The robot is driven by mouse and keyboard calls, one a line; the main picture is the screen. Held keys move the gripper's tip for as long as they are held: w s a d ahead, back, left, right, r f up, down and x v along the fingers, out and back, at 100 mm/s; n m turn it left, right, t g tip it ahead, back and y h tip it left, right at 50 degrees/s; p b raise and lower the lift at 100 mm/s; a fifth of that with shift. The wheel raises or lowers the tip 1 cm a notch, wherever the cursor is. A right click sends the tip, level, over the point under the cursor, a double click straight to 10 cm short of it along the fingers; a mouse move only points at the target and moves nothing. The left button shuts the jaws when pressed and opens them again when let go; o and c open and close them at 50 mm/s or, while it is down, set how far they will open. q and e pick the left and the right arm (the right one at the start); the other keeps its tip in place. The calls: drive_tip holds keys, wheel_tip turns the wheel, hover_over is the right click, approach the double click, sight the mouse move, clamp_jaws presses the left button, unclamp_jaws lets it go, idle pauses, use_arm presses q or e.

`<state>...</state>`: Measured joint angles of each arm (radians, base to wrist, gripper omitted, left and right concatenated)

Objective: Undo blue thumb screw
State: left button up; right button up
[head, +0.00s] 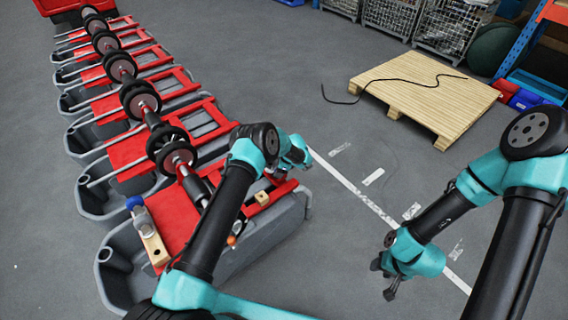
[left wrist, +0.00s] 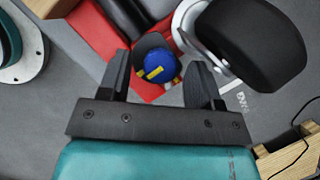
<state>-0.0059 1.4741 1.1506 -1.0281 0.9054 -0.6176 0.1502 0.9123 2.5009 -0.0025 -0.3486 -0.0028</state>
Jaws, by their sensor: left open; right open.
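In the left wrist view a round blue thumb screw (left wrist: 161,66) with yellow marks sits in a dark holder at the edge of a red panel. My left gripper (left wrist: 158,72) is open, with one finger on either side of the screw in that view. I cannot tell if they touch it. In the head view my left wrist (head: 295,153) is at the right end of the nearest tank and that screw is hidden. Another blue knob (head: 134,202) stands at the tank's left end. My right gripper (head: 382,279) is open and empty above the floor.
The nearest grey tank (head: 262,252) carries a red panel (head: 172,218), a wooden block (head: 155,248) and a brush shaft (head: 192,184). Several similar tanks line up behind it. A wooden pallet (head: 425,88) with a black cable lies at the right back.

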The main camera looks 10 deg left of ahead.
use_arm(q)
drive_tip(key=shift+m, duration=0.3)
drive_tip(key=m, duration=0.2)
drive_tip(key=m+t, duration=0.2)
drive_tip(key=m, duration=0.1)
drive_tip(key=shift+s+a+m+h, duration=0.1)
drive_tip(key=shift+s+m+h, duration=0.15)
drive_tip(key=shift+m+h, duration=0.05)
drive_tip(key=v, duration=1.7)
drive_tip(key=shift+s+d, duration=0.2)
drive_tip(key=shift+s, duration=0.1)
drive_tip(key=shift+r, duration=0.1)
drive_tip(key=s+a+f+n+g+h, duration=0.1)
drive_tip(key=s+f+n+h, duration=0.3)
drive_tip(key=s, duration=0.5)
drive_tip(key=s+a+f+n+g+h, duration=0.1)
drive_tip(key=s+f+n+g+h, duration=0.15)
drive_tip(key=s+n, duration=0.55)
drive_tip(key=s+a+n+t, duration=0.1)
drive_tip(key=s+a+n, duration=0.1)
drive_tip(key=s+n, duration=0.4)
drive_tip(key=s+a+r+n+t+h, duration=0.1)
drive_tip(key=s+n, duration=0.5)
drive_tip(key=s, duration=0.7)
drive_tip(key=shift+s+a+r+n+t, duration=0.3)
drive_tip(key=shift+s+a+t, duration=0.15)
drive_tip(key=shift+a, duration=0.55)
